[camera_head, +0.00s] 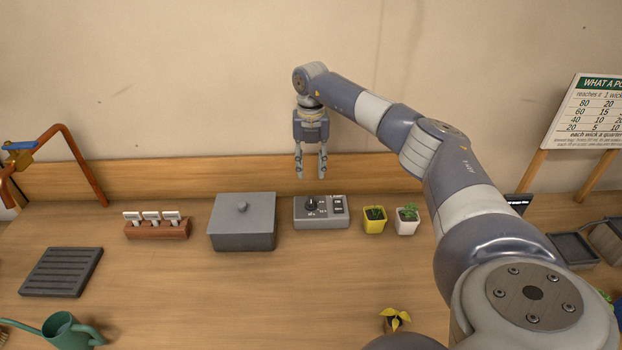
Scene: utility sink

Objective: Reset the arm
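My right gripper (311,175) hangs at the end of my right arm, pointing down, above the back of the wooden counter (300,290). Its two fingers are apart with nothing between them. It is in front of the wooden backboard and above a grey control box (321,213) with a black knob, apart from it. My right arm reaches in from the lower right. My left gripper is not in view.
A grey lidded box (243,222), a brown label holder (157,228), a yellow pot (375,221) and a white pot (406,219) line the back. A dark slatted tray (62,271) and a green watering can (65,331) are left. A sign (588,112) stands right.

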